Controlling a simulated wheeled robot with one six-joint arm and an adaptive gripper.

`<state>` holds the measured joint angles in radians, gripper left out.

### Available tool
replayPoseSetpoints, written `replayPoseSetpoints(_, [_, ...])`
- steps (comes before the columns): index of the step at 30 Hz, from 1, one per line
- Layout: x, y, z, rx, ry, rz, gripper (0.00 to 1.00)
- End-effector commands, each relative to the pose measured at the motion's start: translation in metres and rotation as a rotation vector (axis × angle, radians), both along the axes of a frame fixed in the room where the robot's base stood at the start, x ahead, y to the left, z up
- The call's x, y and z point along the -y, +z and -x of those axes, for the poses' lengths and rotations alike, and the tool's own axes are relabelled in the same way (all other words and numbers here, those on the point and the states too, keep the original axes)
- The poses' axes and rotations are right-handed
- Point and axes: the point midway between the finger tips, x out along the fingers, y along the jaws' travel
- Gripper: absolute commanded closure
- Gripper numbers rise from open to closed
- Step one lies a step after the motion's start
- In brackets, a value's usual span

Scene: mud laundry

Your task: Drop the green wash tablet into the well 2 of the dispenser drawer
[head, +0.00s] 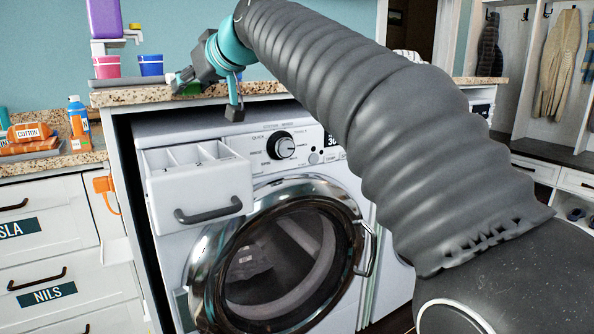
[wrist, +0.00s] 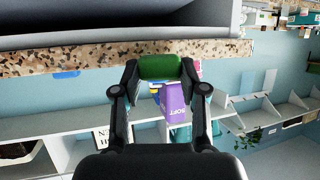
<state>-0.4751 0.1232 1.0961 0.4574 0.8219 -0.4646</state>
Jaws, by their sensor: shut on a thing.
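The green wash tablet (wrist: 160,66) is gripped between the two fingertips of my gripper (wrist: 160,70) in the wrist view. In the head view my gripper (head: 186,80) is at the counter's front edge, with a bit of green showing under it. The dispenser drawer (head: 196,192) is pulled out at the washer's upper left, below my gripper and apart from it. Thin dividers split its top into wells; their floors are hidden, and I cannot read any numbers on them.
The washer (head: 285,120) stands under a speckled counter (head: 135,95). A grey tray (head: 125,82), a pink cup (head: 106,66), a blue cup (head: 151,65) and a purple bottle (head: 106,18) are near my gripper. The round door (head: 280,262) is below the drawer.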

Motion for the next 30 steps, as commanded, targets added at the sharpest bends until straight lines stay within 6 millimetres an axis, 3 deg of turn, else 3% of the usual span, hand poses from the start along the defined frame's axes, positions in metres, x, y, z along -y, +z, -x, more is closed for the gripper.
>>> replayPoseSetpoints(9, [0.001, -0.031, 0.000, 0.001, -0.002, 0.001, 0.84])
replayPoseSetpoints(21, [0.001, -0.033, -0.001, 0.001, -0.002, 0.001, 0.84])
replayPoseSetpoints(22, [0.001, -0.033, -0.001, 0.001, -0.002, 0.001, 0.50])
replayPoseSetpoints(24, [0.001, -0.033, -0.001, 0.001, -0.002, 0.001, 0.32])
replayPoseSetpoints(25, [0.001, -0.033, -0.001, 0.001, -0.003, 0.001, 0.28])
replayPoseSetpoints(30, [0.001, -0.033, -0.001, 0.001, -0.003, 0.001, 0.28])
